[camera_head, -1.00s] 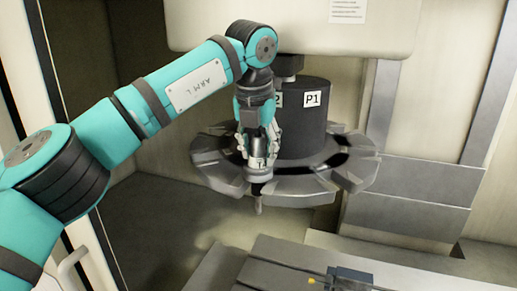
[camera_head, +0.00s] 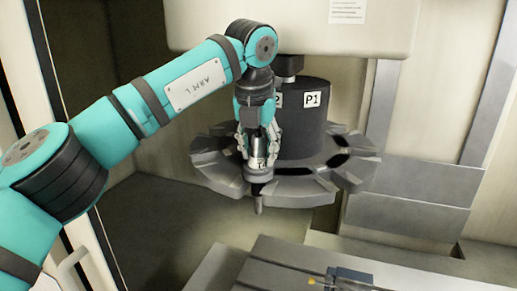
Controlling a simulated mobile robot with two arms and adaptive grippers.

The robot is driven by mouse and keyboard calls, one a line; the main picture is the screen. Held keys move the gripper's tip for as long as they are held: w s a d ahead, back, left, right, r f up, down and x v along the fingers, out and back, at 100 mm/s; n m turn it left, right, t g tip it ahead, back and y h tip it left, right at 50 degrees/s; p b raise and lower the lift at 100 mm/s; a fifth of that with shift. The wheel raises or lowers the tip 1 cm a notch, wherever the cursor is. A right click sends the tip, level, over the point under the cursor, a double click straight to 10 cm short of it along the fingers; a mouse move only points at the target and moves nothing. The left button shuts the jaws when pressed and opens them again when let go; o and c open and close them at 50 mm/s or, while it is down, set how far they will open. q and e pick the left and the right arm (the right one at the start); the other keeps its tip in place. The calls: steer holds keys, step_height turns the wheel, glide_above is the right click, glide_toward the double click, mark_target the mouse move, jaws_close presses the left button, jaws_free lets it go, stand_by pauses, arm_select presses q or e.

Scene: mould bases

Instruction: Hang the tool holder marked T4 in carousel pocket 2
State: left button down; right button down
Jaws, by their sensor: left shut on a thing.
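My left gripper (camera_head: 257,145) is shut on a metal tool holder (camera_head: 258,172) with a tip pointing down. The holder's marking is too small to read. It hangs upright at the near rim of the grey carousel (camera_head: 305,184), which has radial slots around a dark drum (camera_head: 303,120). The holder overlaps the rim in this view; I cannot tell whether it is seated in a slot. A P1 label (camera_head: 312,100) shows on the drum. The label to its left (camera_head: 279,100) is partly hidden by my arm. My right gripper is not in view.
The white machine head (camera_head: 290,28) is above the carousel. A grey slotted table (camera_head: 290,268) with a dark blue block (camera_head: 350,275) lies below. Cabinet walls and a door with a handle (camera_head: 72,262) stand at the left.

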arm_select(q)
steer(key=shift+f+b, duration=0.3)
stand_by(0.9)
steer(key=c, duration=0.7)
jaws_free()
steer(key=shift+s, duration=0.15)
steer(key=shift+f, duration=0.2)
steer(key=shift+r, duration=0.55)
steer(key=v, duration=1.1)
steer(key=shift+s, duration=0.2)
